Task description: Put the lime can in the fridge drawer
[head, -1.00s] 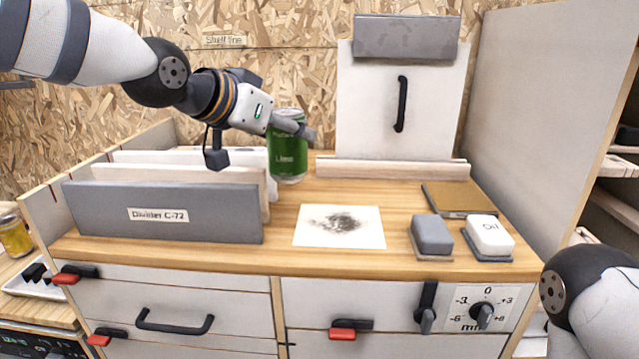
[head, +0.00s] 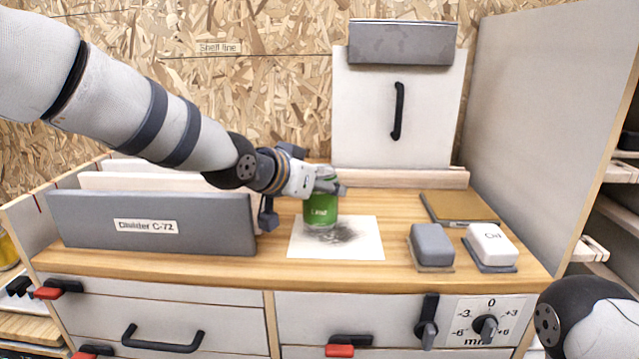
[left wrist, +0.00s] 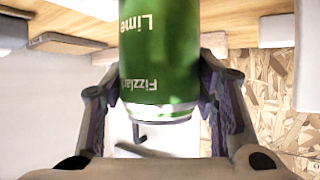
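The green lime can (head: 321,209) is upright in the head view, over the white sheet with a dark smudge (head: 360,246). I cannot tell whether its base touches the sheet. My left gripper (head: 332,186) is shut around the can's upper part. In the left wrist view the can (left wrist: 160,45) sits between the two fingers (left wrist: 160,75) with its "Lime" and "Fizzla" lettering upside down. No drawer in view is marked as a fridge. My right gripper is out of view; only part of that arm shows at the lower right.
A grey divider marked C-72 (head: 90,222) stands left of the can. A grey block (head: 432,245) and a white block (head: 490,244) sit at right. Below are closed drawer fronts, one with a black handle (head: 163,339). A white upright panel with a handle (head: 385,140) stands behind.

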